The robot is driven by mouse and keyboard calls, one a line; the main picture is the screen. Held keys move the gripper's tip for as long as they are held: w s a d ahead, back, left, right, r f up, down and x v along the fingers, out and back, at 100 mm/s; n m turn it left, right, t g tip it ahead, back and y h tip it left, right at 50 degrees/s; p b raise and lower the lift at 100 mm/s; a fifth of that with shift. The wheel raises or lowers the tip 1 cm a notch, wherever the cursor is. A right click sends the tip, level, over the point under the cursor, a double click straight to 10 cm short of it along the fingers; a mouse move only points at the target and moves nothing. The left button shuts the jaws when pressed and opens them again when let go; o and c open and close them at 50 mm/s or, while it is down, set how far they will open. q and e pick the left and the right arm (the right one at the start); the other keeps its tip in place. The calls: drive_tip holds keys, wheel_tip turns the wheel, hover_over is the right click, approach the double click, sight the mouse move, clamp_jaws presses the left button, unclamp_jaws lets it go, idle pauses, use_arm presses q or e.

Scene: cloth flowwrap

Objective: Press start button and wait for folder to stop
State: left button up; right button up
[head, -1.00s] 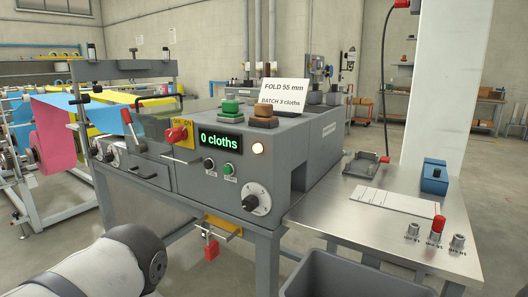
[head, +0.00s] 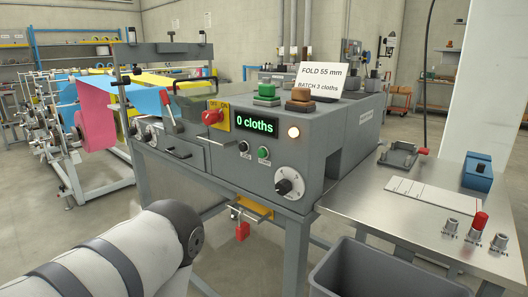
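The grey folding machine (head: 230,165) stands in the middle of the head view. Its display (head: 257,126) reads "0 cloths" in green. Below the display are a black button (head: 243,147) and a green button (head: 263,153); their labels are too small to read. A round lamp (head: 293,132) glows warm white to their right. A black-and-white dial (head: 290,182) sits lower right. A red rotary switch (head: 212,117) on a yellow plate is left of the display. My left arm enters at the bottom left, its gripper out of view. My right gripper is not in view.
A card (head: 322,75) on top reads "FOLD 55 mm, BATCH 3 cloths", near green (head: 264,91) and brown (head: 301,97) blocks. A steel table (head: 370,208) stands right, with a grey bin (head: 365,275) in front. Pink, blue and yellow cloth feeds in at left.

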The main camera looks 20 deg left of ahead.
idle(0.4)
use_arm(q)
clamp_jaws()
idle(1.2)
